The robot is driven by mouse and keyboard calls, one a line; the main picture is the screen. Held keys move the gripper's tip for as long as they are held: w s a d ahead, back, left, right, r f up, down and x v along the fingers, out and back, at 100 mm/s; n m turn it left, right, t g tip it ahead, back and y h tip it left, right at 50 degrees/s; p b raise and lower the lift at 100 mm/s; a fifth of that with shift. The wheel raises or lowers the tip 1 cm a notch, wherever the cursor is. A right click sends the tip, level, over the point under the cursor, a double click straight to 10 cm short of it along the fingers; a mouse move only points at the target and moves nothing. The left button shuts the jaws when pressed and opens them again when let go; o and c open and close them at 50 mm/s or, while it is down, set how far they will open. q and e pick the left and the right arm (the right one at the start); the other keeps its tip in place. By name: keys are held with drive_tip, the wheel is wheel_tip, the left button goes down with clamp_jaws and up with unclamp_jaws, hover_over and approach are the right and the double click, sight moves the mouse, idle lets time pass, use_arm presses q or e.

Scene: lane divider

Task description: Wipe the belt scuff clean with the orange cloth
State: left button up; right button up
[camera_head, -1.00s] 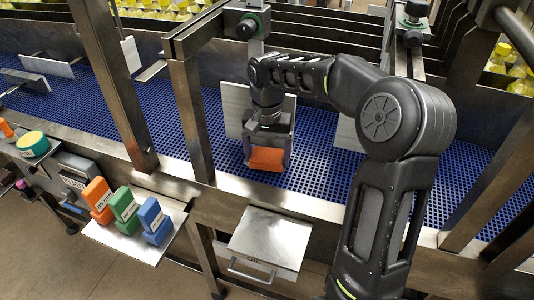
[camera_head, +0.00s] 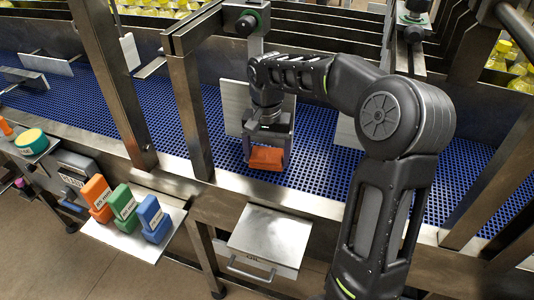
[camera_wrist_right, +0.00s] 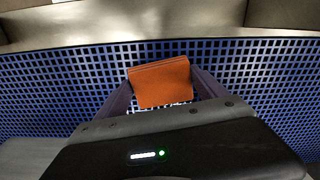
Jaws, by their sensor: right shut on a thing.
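The orange cloth (camera_head: 266,158) is a folded pad between the fingers of my right gripper (camera_head: 266,152), which is shut on it. In the right wrist view the cloth (camera_wrist_right: 161,82) sits between the two fingertips (camera_wrist_right: 163,88), over the blue mesh belt. The belt (camera_head: 320,155) runs across the head view. The cloth is at or just above the belt; I cannot tell whether it touches. I see no scuff on the belt; the gripper and cloth hide part of the surface. My left gripper is not in view.
Metal posts (camera_head: 190,110) stand left of my right arm. A grey upright plate (camera_head: 235,105) stands behind the gripper. Orange, green (camera_head: 124,208) and blue blocks stand on a front shelf. A metal drawer unit (camera_head: 270,235) is below the belt's front rail.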

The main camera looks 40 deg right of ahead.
sight(254, 153)
drive_tip(key=shift+f+b, duration=0.4)
drive_tip(key=shift+f, duration=0.25)
drive_tip(key=shift+w+a+r+p, duration=0.2)
drive_tip(key=shift+w+a+p, duration=0.3)
drive_tip(key=shift+w+a, duration=0.5)
drive_tip(key=shift+w, duration=0.45)
drive_tip(key=shift+w+a+f+p, duration=0.1)
drive_tip(key=shift+w+a+p, duration=0.25)
drive_tip(key=shift+w+a, duration=0.25)
drive_tip(key=shift+w+a+f+p, duration=0.1)
drive_tip(key=shift+w+a+p, duration=0.3)
drive_tip(key=shift+w, duration=0.4)
